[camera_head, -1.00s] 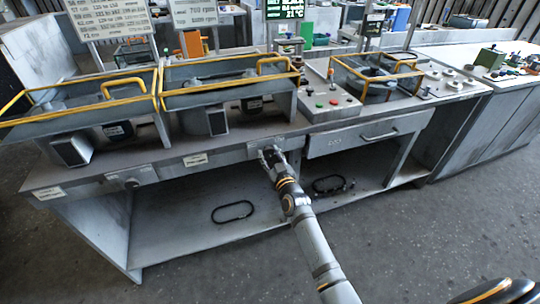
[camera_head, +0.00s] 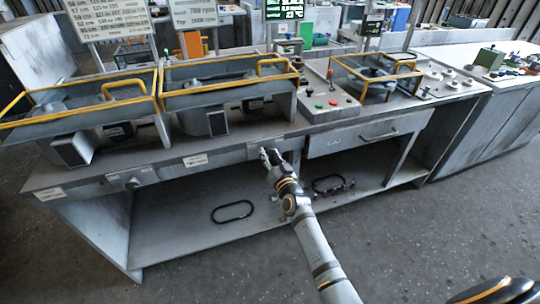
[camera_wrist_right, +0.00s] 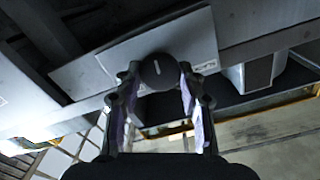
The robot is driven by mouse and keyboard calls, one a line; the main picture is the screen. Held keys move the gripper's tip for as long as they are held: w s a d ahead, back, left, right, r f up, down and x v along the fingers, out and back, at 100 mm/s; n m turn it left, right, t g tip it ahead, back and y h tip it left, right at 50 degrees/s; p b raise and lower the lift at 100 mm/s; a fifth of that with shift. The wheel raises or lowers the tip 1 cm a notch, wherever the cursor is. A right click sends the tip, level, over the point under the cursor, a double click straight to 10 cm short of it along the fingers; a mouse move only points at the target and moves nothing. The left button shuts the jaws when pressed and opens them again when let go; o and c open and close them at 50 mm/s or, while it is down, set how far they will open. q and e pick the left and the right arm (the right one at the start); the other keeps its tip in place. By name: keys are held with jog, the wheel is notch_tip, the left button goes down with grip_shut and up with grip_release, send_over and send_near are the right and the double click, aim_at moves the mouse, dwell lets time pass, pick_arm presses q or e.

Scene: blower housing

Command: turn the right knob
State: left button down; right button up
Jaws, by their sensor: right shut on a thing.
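The right knob (camera_wrist_right: 158,72) is a round dark knob with a white mark on a grey plate under the bench's front edge. In the wrist view my right gripper (camera_wrist_right: 157,82) has one finger on each side of it and is shut on it. In the head view the right gripper (camera_head: 269,156) is at the bench front and hides most of this knob. The left knob (camera_head: 131,183) is on a similar plate farther left, with nothing at it. My left gripper is not in view.
The grey bench (camera_head: 225,148) carries blower housings with yellow rails (camera_head: 228,88) and a button panel (camera_head: 328,102). A drawer (camera_head: 365,136) is right of my gripper. A black loop (camera_head: 232,211) lies on the lower shelf. The floor in front is clear.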

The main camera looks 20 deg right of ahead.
jog(key=shift+m, duration=0.5)
jog(key=o, duration=1.2)
jog(key=s, duration=1.2)
jog(key=shift+d, duration=0.25)
